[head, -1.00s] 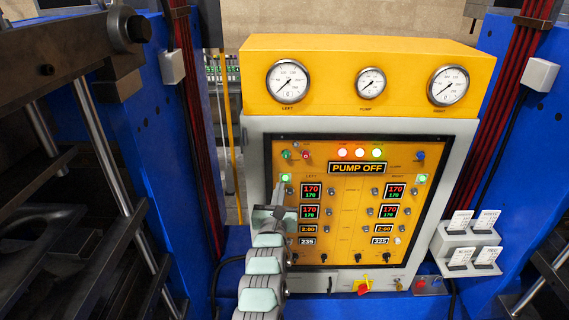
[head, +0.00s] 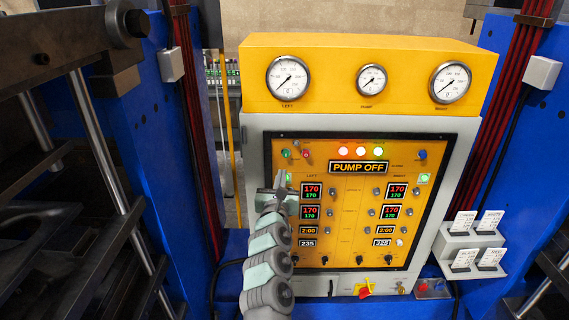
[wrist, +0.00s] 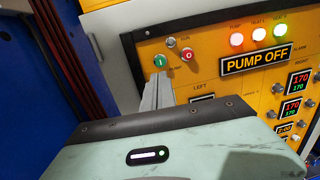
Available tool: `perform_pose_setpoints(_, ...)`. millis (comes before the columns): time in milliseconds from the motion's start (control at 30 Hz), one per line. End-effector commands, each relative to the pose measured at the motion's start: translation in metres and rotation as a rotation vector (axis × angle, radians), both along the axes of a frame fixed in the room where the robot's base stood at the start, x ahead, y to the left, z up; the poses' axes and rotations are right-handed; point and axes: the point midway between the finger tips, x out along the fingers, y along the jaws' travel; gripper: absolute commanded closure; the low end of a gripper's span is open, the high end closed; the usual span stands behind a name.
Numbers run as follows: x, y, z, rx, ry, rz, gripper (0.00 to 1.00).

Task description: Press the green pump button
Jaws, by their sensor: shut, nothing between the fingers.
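The green pump button (head: 286,154) is at the upper left of the yellow control panel, left of a red button (head: 305,154). In the wrist view the green button (wrist: 160,60) carries a white bar mark and shows just above my fingertips. My gripper (head: 281,175) is shut and empty, with its narrow fingers pointing up at the panel just below the green button. In the wrist view my gripper (wrist: 158,82) also appears close under the button, apart from it in the picture; depth is hard to judge. The display (head: 358,168) reads PUMP OFF.
Three lit lamps (head: 360,151) sit above the display. Readouts, knobs and switches (head: 355,259) lie lower. Blue press columns (head: 150,150) flank the panel on both sides.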

Motion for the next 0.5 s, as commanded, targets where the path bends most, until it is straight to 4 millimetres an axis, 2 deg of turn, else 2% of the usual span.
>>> perform_pose_setpoints(67,0.008,0.004,-0.003,-0.007,0.004,0.007,1.0)
perform_pose_setpoints(500,0.047,-0.002,0.0,-0.004,0.001,0.003,1.0)
